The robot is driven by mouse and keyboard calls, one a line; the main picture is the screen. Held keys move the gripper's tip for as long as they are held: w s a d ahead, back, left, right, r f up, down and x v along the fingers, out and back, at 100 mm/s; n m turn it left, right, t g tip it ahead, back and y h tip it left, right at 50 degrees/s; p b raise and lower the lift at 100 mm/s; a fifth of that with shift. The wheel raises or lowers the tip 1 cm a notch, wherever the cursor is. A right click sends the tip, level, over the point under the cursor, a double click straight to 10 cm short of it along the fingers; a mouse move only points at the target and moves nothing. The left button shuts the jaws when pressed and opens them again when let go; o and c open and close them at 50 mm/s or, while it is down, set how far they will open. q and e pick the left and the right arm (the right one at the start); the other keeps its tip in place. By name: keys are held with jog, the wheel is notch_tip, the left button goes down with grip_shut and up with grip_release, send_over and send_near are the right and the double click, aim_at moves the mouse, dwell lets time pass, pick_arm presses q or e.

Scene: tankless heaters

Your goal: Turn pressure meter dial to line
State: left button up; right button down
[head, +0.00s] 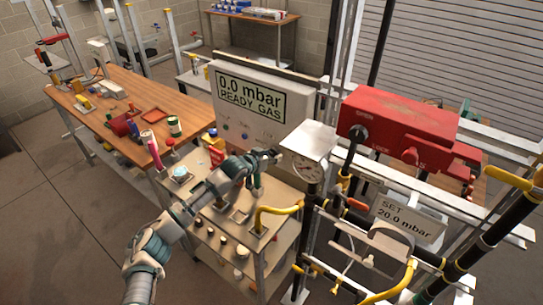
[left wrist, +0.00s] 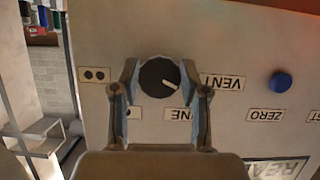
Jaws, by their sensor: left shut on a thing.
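The pressure meter (head: 231,112) is a pale box whose screen reads "0.0 mbar READY GAS". In the left wrist view its panel appears upside down, with a round black dial (left wrist: 157,74) bearing a short white pointer. The pointer aims to the lower right, between the VENT label (left wrist: 223,82) and the LINE label (left wrist: 178,114), which is partly hidden by a finger. My left gripper (left wrist: 160,84) is shut on the dial, one finger on each side. In the head view my left gripper (head: 268,158) is at the meter's lower right and hides the dial. My right gripper is not in view.
A round gauge (head: 307,169) and yellow-and-black pipes (head: 277,210) stand just right of my left gripper. A red unit (head: 398,120) is above them. A blue button (left wrist: 281,82) sits beside VENT. A wooden workbench (head: 95,107) with tools is at the left.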

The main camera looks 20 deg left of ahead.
pick_arm(q)
jog(key=p, duration=0.1)
jog(key=m+y+p, duration=0.1)
jog(key=shift+r+m+p, duration=0.25)
jog(key=shift+m+p, duration=0.05)
jog(key=shift+p, duration=0.1)
jog(key=shift+m+t+y+p, duration=0.3)
jog(key=shift+p, duration=0.05)
jog(key=shift+f+m+t+y+p, duration=0.15)
jog(key=shift+m+t+y+p, duration=0.15)
jog(key=shift+m+y+p, duration=0.35)
jog(key=shift+m+t+y+p, duration=0.35)
jog(key=shift+m+t, duration=0.05)
jog(key=shift+m, duration=0.75)
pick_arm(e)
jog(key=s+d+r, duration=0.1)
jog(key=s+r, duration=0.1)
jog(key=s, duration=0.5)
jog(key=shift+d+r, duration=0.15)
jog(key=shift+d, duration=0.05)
pick_arm(q)
jog(key=shift+f, duration=0.1)
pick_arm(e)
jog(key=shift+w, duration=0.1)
pick_arm(q)
jog(key=o, duration=1.1)
jog(key=shift+o, duration=0.2)
